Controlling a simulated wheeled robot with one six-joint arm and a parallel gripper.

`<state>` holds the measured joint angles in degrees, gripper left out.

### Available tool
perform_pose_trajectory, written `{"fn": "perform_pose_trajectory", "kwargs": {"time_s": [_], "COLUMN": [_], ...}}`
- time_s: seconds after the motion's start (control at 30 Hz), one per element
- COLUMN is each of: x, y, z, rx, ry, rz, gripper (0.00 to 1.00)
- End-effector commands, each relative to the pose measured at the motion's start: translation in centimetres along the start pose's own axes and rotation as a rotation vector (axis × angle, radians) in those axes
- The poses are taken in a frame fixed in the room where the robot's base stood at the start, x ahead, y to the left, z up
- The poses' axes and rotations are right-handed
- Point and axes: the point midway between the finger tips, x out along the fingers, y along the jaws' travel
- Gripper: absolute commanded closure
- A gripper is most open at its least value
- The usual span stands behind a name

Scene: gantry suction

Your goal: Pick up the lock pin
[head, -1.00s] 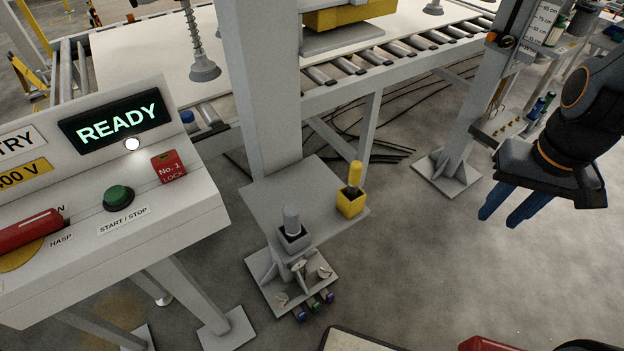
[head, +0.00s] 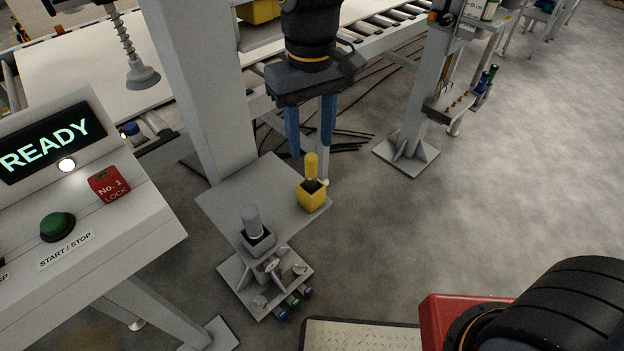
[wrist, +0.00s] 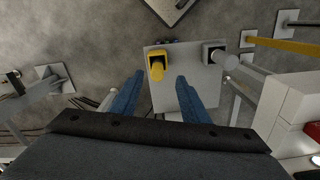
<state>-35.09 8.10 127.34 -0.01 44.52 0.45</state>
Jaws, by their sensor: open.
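Two pins stand on a small grey shelf (head: 225,200) on the gantry post, and no label shows which is the lock pin. A yellow pin (head: 311,165) stands upright in a yellow square holder (head: 313,197) at the right corner. A grey pin (head: 251,220) stands in a grey holder (head: 258,246) at the front. My gripper (head: 309,152) is open with its blue fingers pointing down, above the yellow pin. In the wrist view the yellow pin (wrist: 157,70) shows between the fingertips, with no visible contact. The grey pin (wrist: 223,59) is outside them, to the right.
A control console (head: 130,230) with a READY display (head: 50,144) and green button stands at left. The gantry post (head: 200,100) rises behind the shelf. A roller conveyor (head: 385,25) runs behind. Floor to the right is open.

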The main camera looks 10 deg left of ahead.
Motion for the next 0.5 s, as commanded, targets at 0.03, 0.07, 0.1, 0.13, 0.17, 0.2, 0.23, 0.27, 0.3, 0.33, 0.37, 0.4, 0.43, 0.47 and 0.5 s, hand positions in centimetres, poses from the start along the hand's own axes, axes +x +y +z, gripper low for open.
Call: {"fn": "perform_pose_trajectory", "kwargs": {"time_s": [0.03, 0.07, 0.1, 0.13, 0.17, 0.2, 0.23, 0.27, 0.3, 0.33, 0.37, 0.4, 0.43, 0.47, 0.5], "x": [0.5, 0.8, 1.3, 1.6, 1.9, 2.2, 2.4, 2.6, 2.9, 3.2, 3.6, 4.0, 4.4, 4.8, 5.2], "y": [-0.1, 0.0, 0.0, 0.0, 0.0, 0.1, 0.1, 0.1, 0.2, 0.2, 0.2, 0.3, 0.4, 0.4, 0.5], "z": [0.1, 0.1, 0.0, 0.0, 0.0, 0.0, 0.0, -0.1, -0.1, -0.2, -0.2, -0.3, -0.4, -0.4, -0.5], "rx": [-0.001, -0.001, 0.000, 0.000, 0.001, 0.001, 0.001, 0.001, 0.002, 0.002, 0.002, 0.002, 0.002, 0.002, 0.002], "ry": [-0.005, -0.006, -0.004, -0.004, -0.004, -0.003, -0.003, -0.003, -0.004, -0.004, -0.005, -0.005, -0.005, -0.006, -0.005], "rz": [0.000, 0.000, 0.000, 0.000, 0.000, 0.000, 0.000, 0.000, 0.000, 0.000, 0.000, 0.000, 0.000, 0.000, 0.000], "gripper": [0.58, 0.58, 0.58, 0.58, 0.58, 0.58, 0.58, 0.58, 0.58, 0.58, 0.58, 0.58, 0.58, 0.58, 0.58]}}
